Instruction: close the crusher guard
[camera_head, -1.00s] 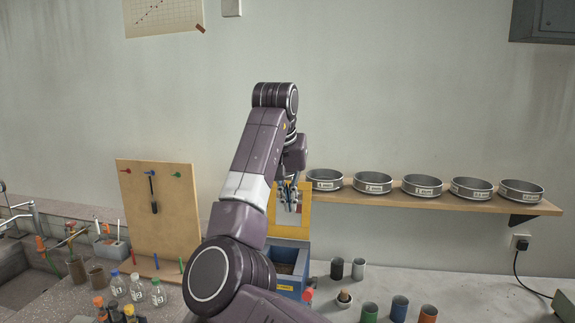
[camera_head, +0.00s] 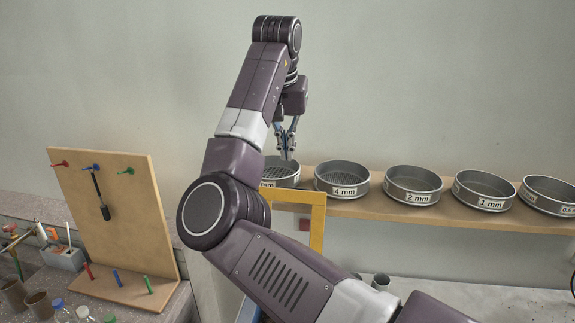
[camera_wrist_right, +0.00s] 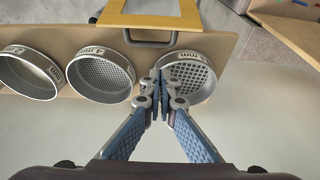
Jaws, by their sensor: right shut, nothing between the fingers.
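The crusher guard is a yellow frame (camera_head: 318,228), standing raised in front of the shelf in the head view. My right arm hides its lower left part. In the right wrist view the yellow frame (camera_wrist_right: 152,20) is at the top, with a dark handle (camera_wrist_right: 150,43) by its edge. The crusher's blue body (camera_head: 249,311) barely shows behind my arm. My right gripper (camera_head: 287,155) is shut and empty, above the frame's top edge. In the wrist view its fingertips (camera_wrist_right: 160,92) overlap a sieve, apart from the handle. My left gripper is out of view.
A wooden shelf (camera_head: 440,221) carries several round metal sieves (camera_head: 342,178) close to my right gripper. A peg board (camera_head: 122,215) stands at the left. The wall space above the sieves is clear.

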